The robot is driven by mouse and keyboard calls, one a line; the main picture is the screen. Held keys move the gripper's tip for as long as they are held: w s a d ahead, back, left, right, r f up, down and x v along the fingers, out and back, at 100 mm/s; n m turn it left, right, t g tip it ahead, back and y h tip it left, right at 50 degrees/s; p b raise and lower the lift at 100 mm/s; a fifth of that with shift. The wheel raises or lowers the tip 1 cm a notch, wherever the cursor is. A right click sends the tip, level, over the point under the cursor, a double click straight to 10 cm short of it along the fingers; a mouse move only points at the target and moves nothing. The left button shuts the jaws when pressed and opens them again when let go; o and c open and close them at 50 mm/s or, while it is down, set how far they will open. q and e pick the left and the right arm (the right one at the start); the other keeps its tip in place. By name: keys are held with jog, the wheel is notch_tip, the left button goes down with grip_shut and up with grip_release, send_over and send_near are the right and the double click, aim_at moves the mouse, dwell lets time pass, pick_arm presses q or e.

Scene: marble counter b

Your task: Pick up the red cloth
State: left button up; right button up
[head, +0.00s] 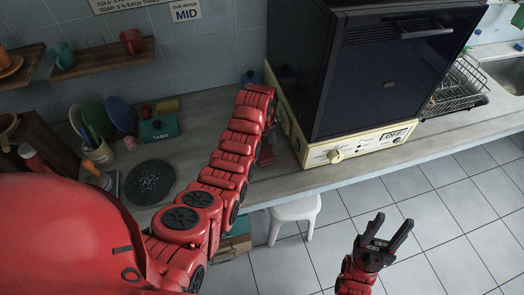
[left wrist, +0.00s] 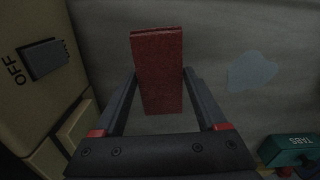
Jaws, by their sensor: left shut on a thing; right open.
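The red cloth (left wrist: 158,75) shows in the left wrist view as a folded, upright-looking red slab between the two fingers of my left gripper (left wrist: 160,88). The gripper is shut on it, with a finger along each side. In the head view my left gripper (head: 266,154) is at the counter beside the cream front of the dishwasher, and my red arm mostly hides it; I cannot make out the cloth there. My right gripper (head: 392,226) is open and empty, over the tiled floor in front of the counter.
The dark-doored dishwasher (head: 385,85) with its cream panel (head: 365,145) stands just right of my left gripper. A teal TABS box (head: 158,130), a round black mat (head: 150,182) and dishes are on the left. A white stool (head: 295,212) stands below the counter.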

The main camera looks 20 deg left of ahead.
aim_at(270, 156)
pick_arm(q)
jog(key=s+d, duration=0.1)
jog(key=s+d+b, duration=0.1)
jog(key=s+d, duration=0.1)
jog(key=shift+d, duration=0.3)
jog(key=s+d+p, duration=0.1)
jog(key=d+r+p, duration=0.1)
jog(key=s+d+p, duration=0.1)
jog(key=p, duration=0.1)
jog(key=shift+s+r, duration=0.25)
jog(key=shift+s, duration=0.1)
jog(key=s+d+p, duration=0.2)
jog(key=s+d, duration=0.2)
jog(key=shift+d+p, duration=0.3)
jog(key=shift+d, duration=0.05)
jog(key=shift+s+d+f, duration=0.1)
jog(key=shift+s+d, duration=0.15)
jog(key=o, duration=0.6)
jog(key=c, duration=0.4)
jog(key=shift+c, duration=0.2)
